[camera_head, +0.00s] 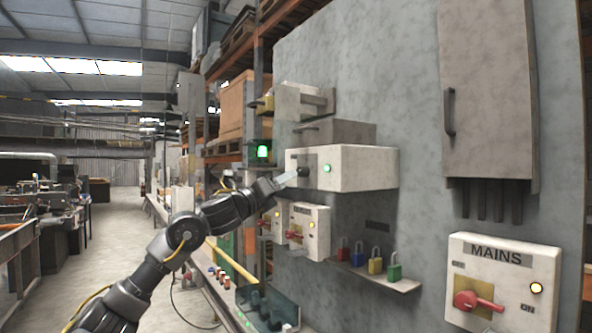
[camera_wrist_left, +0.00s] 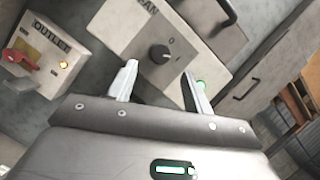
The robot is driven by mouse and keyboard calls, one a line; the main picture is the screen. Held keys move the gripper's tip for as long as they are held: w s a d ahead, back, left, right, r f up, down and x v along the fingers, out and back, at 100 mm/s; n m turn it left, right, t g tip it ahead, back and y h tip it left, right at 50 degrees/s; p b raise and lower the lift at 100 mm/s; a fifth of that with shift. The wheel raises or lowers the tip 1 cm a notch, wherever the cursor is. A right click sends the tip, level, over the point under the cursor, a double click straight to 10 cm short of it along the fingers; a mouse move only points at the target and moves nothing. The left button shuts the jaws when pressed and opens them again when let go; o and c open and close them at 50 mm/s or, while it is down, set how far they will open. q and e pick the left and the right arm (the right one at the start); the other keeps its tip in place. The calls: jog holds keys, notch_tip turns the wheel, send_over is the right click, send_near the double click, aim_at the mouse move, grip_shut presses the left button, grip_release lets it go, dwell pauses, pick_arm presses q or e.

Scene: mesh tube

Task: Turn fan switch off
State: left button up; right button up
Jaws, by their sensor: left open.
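The fan switch box (camera_head: 365,166) is a pale box on the grey panel in the head view, with a black knob (camera_head: 303,171) and a lit green lamp (camera_head: 327,168). The left wrist view shows the same box (camera_wrist_left: 130,38), partly cut off, with the round black knob (camera_wrist_left: 158,52) beside "O" and "I" marks. My left gripper (camera_head: 288,178) is at the front of the box, close to the knob. In the left wrist view its two fingers (camera_wrist_left: 158,78) are apart, with the knob just beyond the gap. Contact cannot be told. My right gripper does not show.
Below are outlet boxes with red handles (camera_head: 309,232), also in the left wrist view (camera_wrist_left: 50,55), and a shelf of coloured padlocks (camera_head: 375,266). A MAINS box (camera_head: 500,285) and a grey cabinet (camera_head: 490,90) are on the right. The left aisle is clear.

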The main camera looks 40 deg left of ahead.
aim_at(299, 173)
pick_arm(q)
jog(key=p+x, duration=0.1)
jog(key=x, duration=0.3)
jog(key=shift+w+d+r+p, duration=0.1)
jog(key=shift+w+r+p, duration=0.05)
jog(key=shift+r+p, duration=0.15)
jog(key=shift+w, duration=0.6)
jog(key=shift+c, duration=0.4)
jog(key=c, duration=0.9)
jog(key=shift+p, duration=0.3)
